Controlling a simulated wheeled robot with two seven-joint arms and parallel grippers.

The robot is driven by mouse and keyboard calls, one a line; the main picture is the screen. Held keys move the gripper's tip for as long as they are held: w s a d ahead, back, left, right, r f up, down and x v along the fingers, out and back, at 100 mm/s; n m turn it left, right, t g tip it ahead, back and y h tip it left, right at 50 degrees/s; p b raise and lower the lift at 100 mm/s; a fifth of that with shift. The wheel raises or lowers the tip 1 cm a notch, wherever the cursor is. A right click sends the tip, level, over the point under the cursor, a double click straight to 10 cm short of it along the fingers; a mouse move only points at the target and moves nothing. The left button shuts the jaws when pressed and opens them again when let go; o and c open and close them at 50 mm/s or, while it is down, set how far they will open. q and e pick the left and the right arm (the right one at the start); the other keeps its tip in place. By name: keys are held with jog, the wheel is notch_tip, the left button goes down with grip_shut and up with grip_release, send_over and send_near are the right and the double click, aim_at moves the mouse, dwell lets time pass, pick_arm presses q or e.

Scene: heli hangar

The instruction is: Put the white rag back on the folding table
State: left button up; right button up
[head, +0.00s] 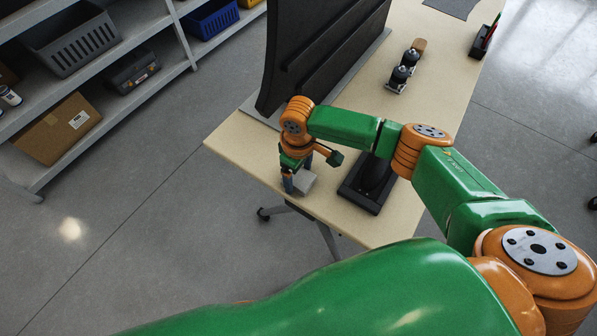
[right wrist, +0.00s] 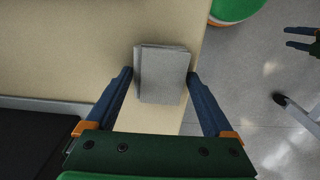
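The white rag (head: 305,181) is a small, folded, light grey square near the left corner of the folding table (head: 245,145). In the right wrist view the rag (right wrist: 162,75) sits between my right gripper's fingers, close to the table edge. My right gripper (head: 298,172) points down over that corner. Its fingers (right wrist: 160,76) are spread, one on each side of the rag, with a thin gap at the left; contact at the right is unclear. My left gripper (right wrist: 300,38) shows at the right wrist view's right edge, fingers apart and empty, above the floor.
A large dark monitor (head: 315,55) stands behind the gripper. A black stand base (head: 368,185) is close to its right. Small bottles (head: 402,72) and a dark holder (head: 482,42) are farther back. A shelf with crates (head: 75,40) is at the left.

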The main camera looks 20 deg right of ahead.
aim_at(298, 176)
jog(key=shift+o, duration=0.3)
jog(key=shift+r, duration=0.1)
notch_tip(298, 176, up, 12)
jog(key=shift+p, duration=0.35)
